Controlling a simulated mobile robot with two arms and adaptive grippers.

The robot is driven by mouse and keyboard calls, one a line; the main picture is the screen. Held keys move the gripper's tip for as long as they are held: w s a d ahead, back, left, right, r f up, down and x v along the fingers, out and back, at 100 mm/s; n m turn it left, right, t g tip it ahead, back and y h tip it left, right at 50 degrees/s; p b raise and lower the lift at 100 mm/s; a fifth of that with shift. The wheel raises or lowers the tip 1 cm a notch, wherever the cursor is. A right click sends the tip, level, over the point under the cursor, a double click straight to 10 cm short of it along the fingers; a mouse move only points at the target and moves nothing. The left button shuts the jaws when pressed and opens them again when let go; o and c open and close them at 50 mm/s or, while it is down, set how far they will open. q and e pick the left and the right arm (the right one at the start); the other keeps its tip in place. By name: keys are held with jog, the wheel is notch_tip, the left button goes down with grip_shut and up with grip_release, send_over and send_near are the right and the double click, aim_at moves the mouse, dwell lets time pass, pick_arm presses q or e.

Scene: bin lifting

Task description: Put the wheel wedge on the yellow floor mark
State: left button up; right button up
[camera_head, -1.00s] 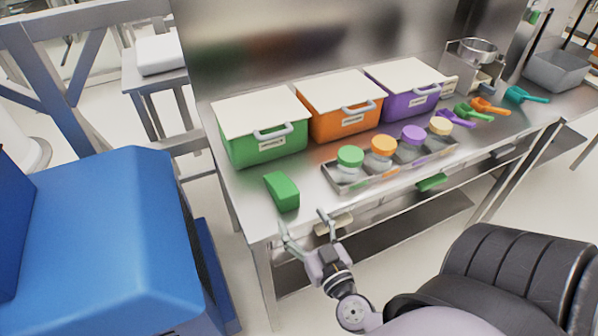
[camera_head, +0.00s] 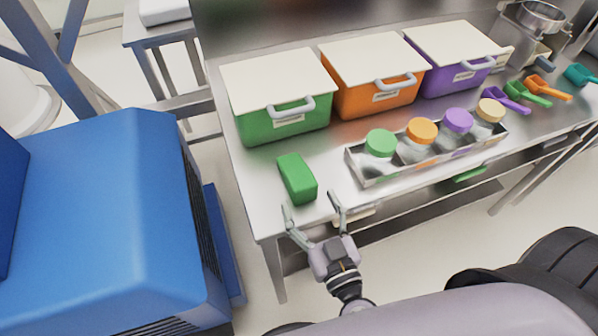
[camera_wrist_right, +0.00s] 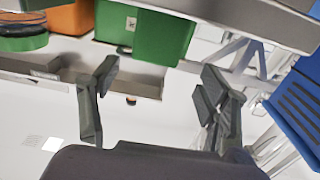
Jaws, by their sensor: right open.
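A small green block (camera_head: 297,178), which looks like the wheel wedge, lies on the metal table near its front left corner. My right gripper (camera_head: 314,212) is open and empty just in front of the table's front edge, close to the block and apart from it. In the right wrist view, the fingers of my right gripper (camera_wrist_right: 155,88) are spread with nothing between them. I do not see a yellow floor mark in either view. My left gripper is not in view.
The metal table (camera_head: 262,208) holds a green bin (camera_head: 255,128), an orange bin (camera_head: 350,103), a purple bin (camera_head: 438,86), a tray of jars (camera_head: 372,182) and several scoops. A large blue machine (camera_head: 95,215) stands at the left. Pale floor shows between them.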

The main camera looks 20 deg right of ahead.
aim_at(297, 171)
jog(key=w, duration=0.4)
jog(key=shift+w+f+p, duration=0.1)
jog(key=shift+w+p, duration=0.15)
jog(key=shift+p, duration=0.05)
jog(key=shift+w, duration=0.3)
jog(key=w, duration=0.4)
jog(key=shift+w+d+f, duration=0.15)
jog(key=shift+w+f, duration=0.1)
jog(key=shift+w, duration=0.1)
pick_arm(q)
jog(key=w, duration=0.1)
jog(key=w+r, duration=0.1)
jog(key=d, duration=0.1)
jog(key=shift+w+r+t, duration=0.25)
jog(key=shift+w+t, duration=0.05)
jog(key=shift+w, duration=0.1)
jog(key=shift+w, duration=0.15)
pick_arm(e)
jog(key=shift+s, duration=0.1)
jog(key=shift+c, duration=0.6)
